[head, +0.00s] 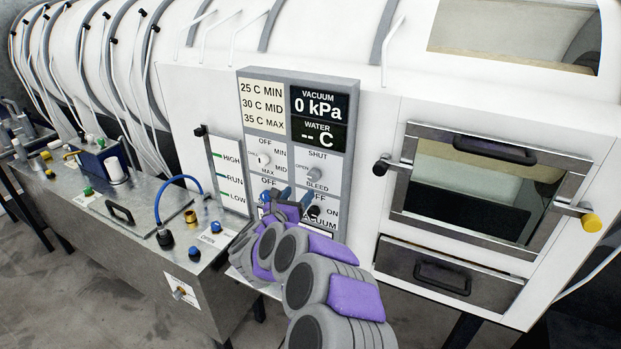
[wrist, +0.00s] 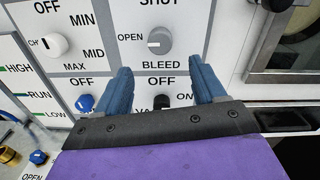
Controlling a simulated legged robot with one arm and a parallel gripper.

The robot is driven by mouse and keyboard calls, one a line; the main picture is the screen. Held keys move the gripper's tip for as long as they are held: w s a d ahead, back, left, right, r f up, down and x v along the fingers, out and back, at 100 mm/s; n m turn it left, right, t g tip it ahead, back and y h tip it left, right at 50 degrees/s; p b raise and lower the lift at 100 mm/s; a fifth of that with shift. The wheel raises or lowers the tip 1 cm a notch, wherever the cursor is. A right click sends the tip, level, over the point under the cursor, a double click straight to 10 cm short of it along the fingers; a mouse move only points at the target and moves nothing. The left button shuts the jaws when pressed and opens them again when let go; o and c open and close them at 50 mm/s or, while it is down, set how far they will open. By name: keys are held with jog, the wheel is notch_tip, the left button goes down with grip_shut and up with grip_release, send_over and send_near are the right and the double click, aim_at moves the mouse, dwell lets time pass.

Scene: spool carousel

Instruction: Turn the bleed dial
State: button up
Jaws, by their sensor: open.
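The bleed dial (head: 314,175) is a round grey knob on the control panel, with SHUT above it, OPEN to its left and BLEED below. In the wrist view the dial (wrist: 159,41) sits just beyond and between the blue fingertips, with a pale mark on its left part towards OPEN. My gripper (head: 297,196) is open and empty, just below the dial in the head view. In the wrist view my gripper (wrist: 160,68) has its two fingers spread wider than the dial, and neither touches it.
A white temperature knob (wrist: 55,45) is left of the dial. A blue knob (wrist: 85,103) and a black vacuum knob (wrist: 163,102) lie below, close to my fingers. The display (head: 319,118) reads 0 kPa. A door handle (head: 382,165) juts out at right.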

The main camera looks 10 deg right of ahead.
aim_at(311, 177)
jog(key=p+x, duration=0.1)
jog(key=x, duration=0.9)
jog(key=shift+w, duration=0.1)
jog(key=c, duration=1.1)
jog(key=shift+o, duration=0.2)
